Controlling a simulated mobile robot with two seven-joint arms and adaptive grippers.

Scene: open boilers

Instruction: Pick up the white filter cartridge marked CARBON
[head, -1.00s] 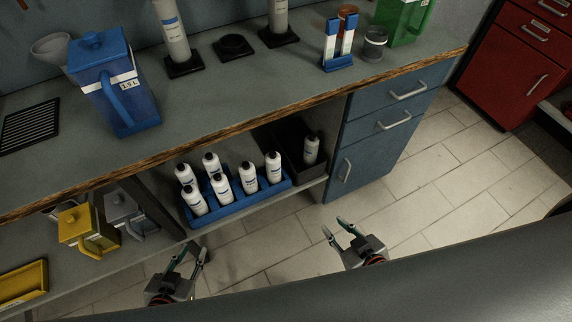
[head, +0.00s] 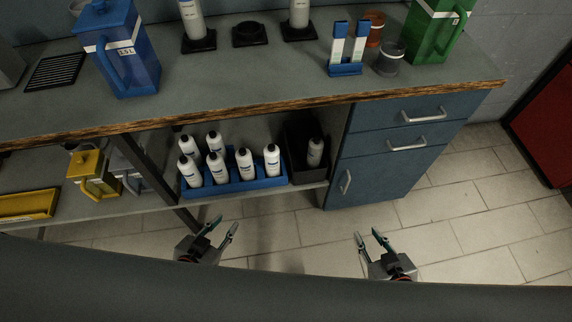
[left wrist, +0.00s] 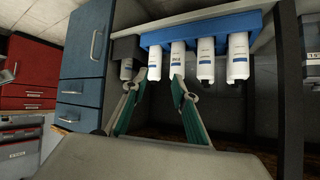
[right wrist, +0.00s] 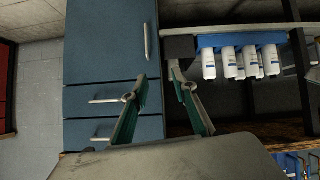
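Several white filter cartridges with dark caps, one of them a front cartridge (head: 217,168), stand in a blue rack (head: 237,187) on the lower shelf. Another white cartridge (head: 315,153) stands in a black bin to the right. The labels are too small for me to read CARBON on any. The left wrist view shows the blue rack (left wrist: 200,30) and cartridges (left wrist: 238,58) upside down. My left gripper (head: 224,224) is open and empty, in front of and below the rack. My right gripper (head: 367,233) is open and empty, in front of the blue drawers.
The counter (head: 270,85) overhangs the shelf. A black bin (head: 305,172) adjoins the rack's right end, beside a blue drawer cabinet (head: 385,165). A dark upright (head: 150,165) stands left of the rack, with a yellow jug (head: 93,178) beyond. The floor in front is clear.

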